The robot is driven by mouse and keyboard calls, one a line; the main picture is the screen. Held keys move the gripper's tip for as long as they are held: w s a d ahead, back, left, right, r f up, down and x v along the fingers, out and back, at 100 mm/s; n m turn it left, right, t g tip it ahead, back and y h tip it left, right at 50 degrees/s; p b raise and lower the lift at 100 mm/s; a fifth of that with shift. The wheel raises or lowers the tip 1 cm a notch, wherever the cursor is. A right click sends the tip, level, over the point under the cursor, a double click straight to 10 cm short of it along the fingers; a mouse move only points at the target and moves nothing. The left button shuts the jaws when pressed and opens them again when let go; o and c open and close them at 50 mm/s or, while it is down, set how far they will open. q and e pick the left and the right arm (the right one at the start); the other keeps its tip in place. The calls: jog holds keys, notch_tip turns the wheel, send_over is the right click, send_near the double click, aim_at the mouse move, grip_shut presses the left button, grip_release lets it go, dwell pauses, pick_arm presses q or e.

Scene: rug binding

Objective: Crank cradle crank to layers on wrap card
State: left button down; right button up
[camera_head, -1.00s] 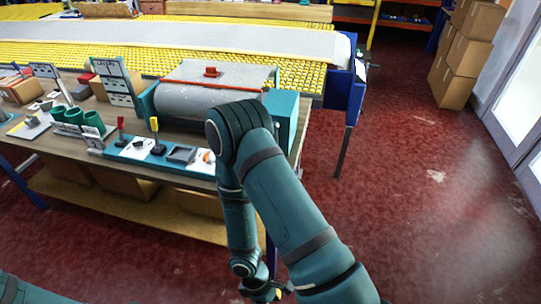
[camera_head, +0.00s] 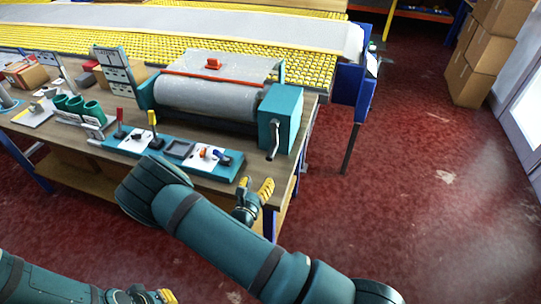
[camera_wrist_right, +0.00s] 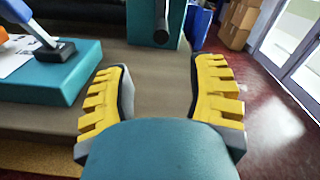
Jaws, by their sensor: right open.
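The cradle holds a grey roll (camera_head: 205,98) between teal end blocks. The crank (camera_head: 274,145) hangs down from the front of its right teal block (camera_head: 287,105). In the right wrist view the crank's dark bar (camera_wrist_right: 163,22) shows at the top centre. An upright card with dark markings (camera_head: 117,70), perhaps the wrap card, stands left of the cradle. My right gripper (camera_head: 256,187) is open and empty at the table's front right edge, below and apart from the crank. My left gripper (camera_head: 152,297) is at the bottom edge, its jaws unclear.
A teal control panel (camera_head: 232,172) with levers lies along the table front, left of my right gripper. Green cups (camera_head: 75,103) stand further left. A yellow conveyor (camera_head: 310,62) runs behind. The red floor right of the table (camera_head: 400,200) is clear; boxes (camera_head: 475,75) are stacked beyond.

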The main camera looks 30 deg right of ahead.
aim_at(270, 157)
jog(key=b+x, duration=0.1)
jog(key=x, duration=1.1)
jog(key=shift+d, duration=0.2)
grip_shut()
